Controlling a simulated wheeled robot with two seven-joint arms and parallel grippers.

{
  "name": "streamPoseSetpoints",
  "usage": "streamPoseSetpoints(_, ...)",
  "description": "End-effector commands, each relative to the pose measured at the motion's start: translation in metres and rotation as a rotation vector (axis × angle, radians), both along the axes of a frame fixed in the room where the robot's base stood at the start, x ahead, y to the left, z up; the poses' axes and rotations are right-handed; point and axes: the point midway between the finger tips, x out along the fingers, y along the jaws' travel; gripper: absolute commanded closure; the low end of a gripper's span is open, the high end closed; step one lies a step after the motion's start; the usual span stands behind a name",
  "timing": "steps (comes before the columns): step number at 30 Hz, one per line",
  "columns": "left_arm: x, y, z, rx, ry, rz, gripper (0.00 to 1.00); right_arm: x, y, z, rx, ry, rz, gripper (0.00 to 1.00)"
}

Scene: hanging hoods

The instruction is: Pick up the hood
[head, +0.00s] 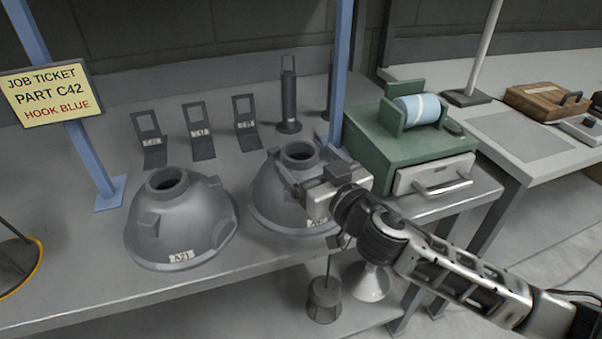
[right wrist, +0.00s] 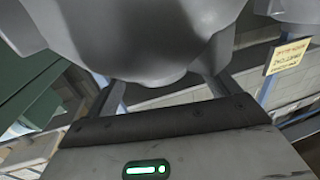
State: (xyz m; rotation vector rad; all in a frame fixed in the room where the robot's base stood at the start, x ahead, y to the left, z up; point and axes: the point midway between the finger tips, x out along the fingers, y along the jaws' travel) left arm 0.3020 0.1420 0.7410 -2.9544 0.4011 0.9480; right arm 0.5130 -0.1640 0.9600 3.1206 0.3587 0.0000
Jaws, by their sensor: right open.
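Two grey dome-shaped hoods with open round necks sit on the grey bench in the head view. The left hood (head: 180,225) carries a label that looks like A21. The right hood (head: 268,200) is partly covered by my right gripper (head: 301,156), and its label is mostly hidden. The right gripper is open, its two fingers reaching to either side of the right hood's neck. In the right wrist view the grey hood (right wrist: 150,40) fills the top, between the open fingers (right wrist: 165,88). Contact cannot be told. My left gripper is out of view.
A yellow job ticket (head: 52,93) reads PART C42, HOOK BLUE. Several small labelled stands (head: 198,132) and a dark cylinder (head: 289,100) stand behind the hoods. A green box (head: 410,140) with a drawer is at right. Blue posts (head: 340,75) rise from the bench.

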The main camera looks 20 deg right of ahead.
Motion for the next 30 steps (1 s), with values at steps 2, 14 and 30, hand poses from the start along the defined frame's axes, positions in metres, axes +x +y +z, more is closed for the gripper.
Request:
streamPoseSetpoints(2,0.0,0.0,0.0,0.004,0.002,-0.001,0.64,0.007,0.002,0.001,0.0,-0.001,0.0,0.12)
streamPoseSetpoints(14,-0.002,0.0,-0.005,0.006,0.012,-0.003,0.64,0.009,0.002,0.0,0.0,0.001,0.001,0.48)
streamPoseSetpoints(30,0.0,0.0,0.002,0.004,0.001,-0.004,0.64,0.01,0.002,0.011,0.001,-0.005,0.001,0.86)
